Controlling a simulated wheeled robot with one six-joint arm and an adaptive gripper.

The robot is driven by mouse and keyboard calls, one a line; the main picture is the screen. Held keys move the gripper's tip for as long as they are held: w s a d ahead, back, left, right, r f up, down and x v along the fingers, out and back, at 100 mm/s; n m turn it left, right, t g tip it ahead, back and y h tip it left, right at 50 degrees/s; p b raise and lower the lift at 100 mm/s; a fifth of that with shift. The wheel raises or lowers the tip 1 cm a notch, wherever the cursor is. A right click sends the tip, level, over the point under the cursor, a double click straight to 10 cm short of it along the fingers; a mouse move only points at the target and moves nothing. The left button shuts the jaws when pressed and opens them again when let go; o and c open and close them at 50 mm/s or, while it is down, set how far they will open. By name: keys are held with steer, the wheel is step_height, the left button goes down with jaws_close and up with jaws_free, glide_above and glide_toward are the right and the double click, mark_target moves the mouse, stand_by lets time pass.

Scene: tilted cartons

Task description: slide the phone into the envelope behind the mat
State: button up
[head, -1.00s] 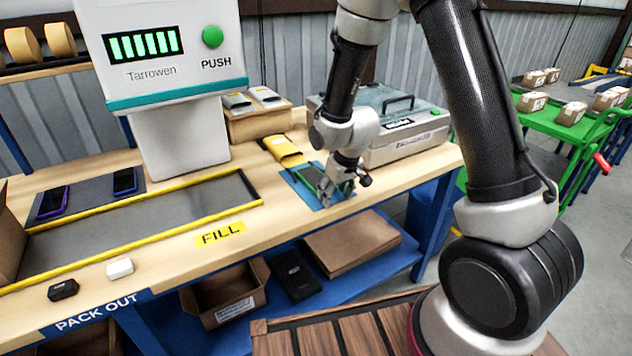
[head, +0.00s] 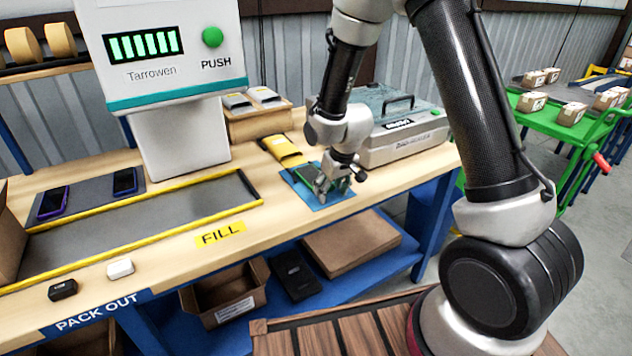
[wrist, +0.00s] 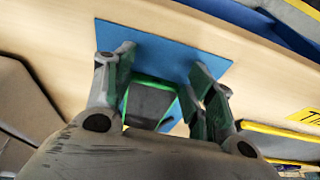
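The phone (wrist: 152,102), dark with a bright green edge, lies on the blue mat (wrist: 165,42) in the wrist view. My gripper's fingers (wrist: 162,75) are spread, one on each side of the phone, with a visible gap on the right side. I cannot tell whether the left finger touches it.
A grey case (head: 405,147) with a handle stands right of the envelope. A cardboard box (head: 258,124) stands behind it. A yellow-edged grey tray (head: 150,215) with two phones beyond it fills the left. The bench front around the FILL label (head: 220,234) is clear.

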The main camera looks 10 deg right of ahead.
mark_target(307, 170)
steer(key=shift+w+a, duration=0.25)
steer(key=shift+w, duration=0.5)
steer(key=shift+w+a, duration=0.2)
steer(key=shift+w, duration=0.55)
steer(key=shift+w+a, duration=0.25)
steer(key=shift+w, duration=0.5)
steer(key=shift+w, duration=0.15)
steer(key=shift+w+a, duration=0.25)
steer(key=shift+w, duration=0.5)
steer(key=shift+w+a, duration=0.3)
steer(key=shift+w, duration=0.5)
steer(key=shift+w+a, duration=0.25)
steer(key=shift+w, duration=0.5)
steer(key=shift+w+a, duration=0.25)
steer(key=shift+w, duration=0.5)
steer(key=shift+w+a, duration=0.25)
steer(key=shift+w, duration=0.55)
steer(key=shift+w+a, duration=0.25)
steer(key=shift+w, duration=0.5)
steer(key=shift+s, duration=0.1)
steer(key=shift+s+d, duration=0.15)
steer(key=shift+s, duration=0.3)
steer(key=shift+r, duration=3.95)
